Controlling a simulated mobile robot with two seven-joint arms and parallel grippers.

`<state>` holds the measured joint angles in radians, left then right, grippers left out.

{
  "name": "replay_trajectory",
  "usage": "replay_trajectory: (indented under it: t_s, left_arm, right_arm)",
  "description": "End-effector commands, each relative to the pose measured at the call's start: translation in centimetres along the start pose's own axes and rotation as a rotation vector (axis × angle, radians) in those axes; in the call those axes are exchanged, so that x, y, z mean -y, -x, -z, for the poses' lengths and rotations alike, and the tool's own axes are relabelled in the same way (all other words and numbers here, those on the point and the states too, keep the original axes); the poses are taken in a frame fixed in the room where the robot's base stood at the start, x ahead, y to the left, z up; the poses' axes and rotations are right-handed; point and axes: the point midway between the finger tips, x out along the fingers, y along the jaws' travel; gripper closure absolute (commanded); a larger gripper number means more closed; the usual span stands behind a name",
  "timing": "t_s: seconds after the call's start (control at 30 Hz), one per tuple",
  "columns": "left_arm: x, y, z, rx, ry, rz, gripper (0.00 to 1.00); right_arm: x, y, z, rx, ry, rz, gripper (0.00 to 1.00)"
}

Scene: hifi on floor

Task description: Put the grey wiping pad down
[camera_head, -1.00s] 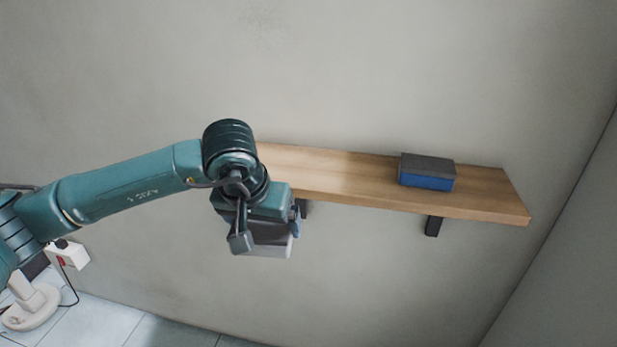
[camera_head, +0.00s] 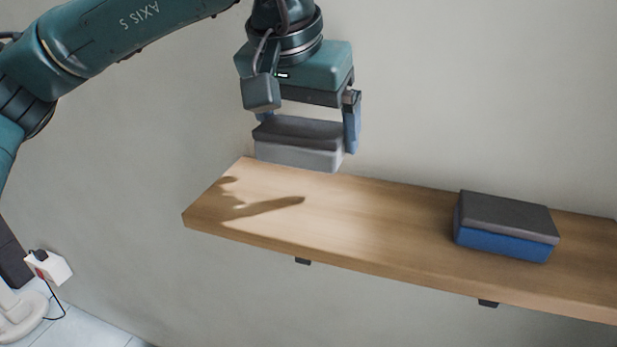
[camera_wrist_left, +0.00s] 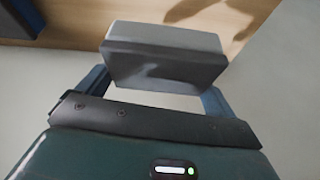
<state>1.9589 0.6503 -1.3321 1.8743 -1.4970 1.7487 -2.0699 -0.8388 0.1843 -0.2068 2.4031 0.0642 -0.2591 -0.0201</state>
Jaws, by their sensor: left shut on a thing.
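The grey wiping pad (camera_head: 298,146), dark on top and light grey below, is held in my left gripper (camera_head: 305,130). The gripper's blue fingers are shut on its two ends. The pad is above the left part of the wooden shelf (camera_head: 350,210), near the wall, and its shadow falls on the shelf. In the left wrist view the pad (camera_wrist_left: 165,55) sits between the fingers (camera_wrist_left: 158,85), with the shelf (camera_wrist_left: 245,12) beyond it. My right gripper is not in view.
A blue pad with a dark top (camera_head: 505,228) lies on the shelf to the right. Between it and the left end, the shelf top is bare. The wall (camera_head: 450,90) rises behind. A white box with a cable (camera_head: 48,268) is at lower left.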

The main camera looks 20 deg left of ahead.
Motion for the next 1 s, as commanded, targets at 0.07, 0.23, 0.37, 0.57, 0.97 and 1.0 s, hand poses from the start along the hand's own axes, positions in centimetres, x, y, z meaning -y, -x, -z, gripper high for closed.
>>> replay_trajectory:
  t_s: [0.07, 0.23, 0.37, 0.57, 0.97, 1.0]
  left_arm:
    - [0.1, -1.4, -0.6, 0.001, 0.001, 0.001, 0.52]
    - [0.0, -2.6, -1.1, 0.000, 0.001, 0.000, 0.52]
    - [0.0, -4.0, -1.8, 0.001, 0.001, 0.001, 0.52]
    - [-0.1, -5.9, -2.5, 0.000, 0.001, -0.001, 0.52]
    - [-0.1, -6.0, -2.6, -0.001, 0.001, 0.000, 0.00]
    - [-0.1, -6.0, -2.6, -0.001, 0.001, 0.000, 0.00]
  right_arm:
    - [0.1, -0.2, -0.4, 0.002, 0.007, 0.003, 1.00]
    - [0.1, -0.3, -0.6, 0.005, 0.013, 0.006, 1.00]
    - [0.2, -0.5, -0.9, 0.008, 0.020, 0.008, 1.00]
    - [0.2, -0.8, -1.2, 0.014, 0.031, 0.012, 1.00]
    - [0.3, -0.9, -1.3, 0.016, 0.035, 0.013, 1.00]
    - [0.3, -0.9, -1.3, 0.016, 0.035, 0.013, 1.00]
